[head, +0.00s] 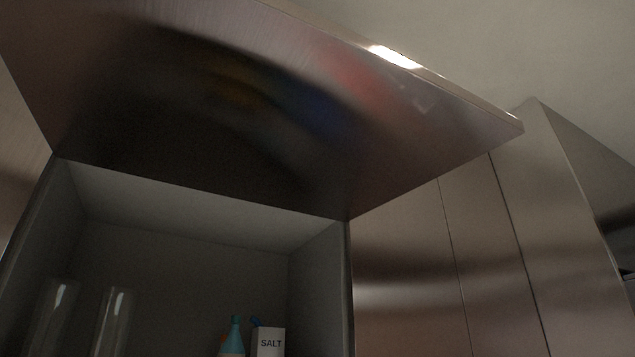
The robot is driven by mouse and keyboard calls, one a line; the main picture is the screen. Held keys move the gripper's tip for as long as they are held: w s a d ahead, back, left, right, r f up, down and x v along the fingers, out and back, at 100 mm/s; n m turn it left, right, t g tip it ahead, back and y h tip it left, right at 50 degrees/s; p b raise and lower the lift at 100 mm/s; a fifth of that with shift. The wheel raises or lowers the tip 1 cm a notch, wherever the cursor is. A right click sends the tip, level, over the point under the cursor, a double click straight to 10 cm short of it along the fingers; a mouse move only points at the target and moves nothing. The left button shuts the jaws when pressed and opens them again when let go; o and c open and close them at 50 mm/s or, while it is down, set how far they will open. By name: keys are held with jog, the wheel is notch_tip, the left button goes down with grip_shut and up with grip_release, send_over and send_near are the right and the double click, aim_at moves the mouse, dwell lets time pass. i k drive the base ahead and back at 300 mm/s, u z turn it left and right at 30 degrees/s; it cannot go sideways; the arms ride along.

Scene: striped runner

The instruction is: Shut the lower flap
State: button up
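A wide metal flap (300,95) is raised above an open cabinet (180,255). It joins the cabinet along the top edge of the opening and reaches out towards me, with its front edge high at the upper right. Its brushed underside shows blurred coloured reflections. Only this one raised flap is in view; I cannot tell whether it is the lower one. My gripper is not in view.
Inside the cabinet stand two clear glasses (110,320), a bottle with a teal top (235,335) and a white salt box (270,342). Closed metal panels (420,270) stand to the right. The ceiling (520,40) shows at the upper right.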

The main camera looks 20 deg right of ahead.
aim_at(279, 105)
jog(key=u, duration=0.35)
jog(key=k, duration=0.95)
jog(key=z, duration=0.6)
jog(key=i, duration=0.5)
jog(key=z, duration=0.05)
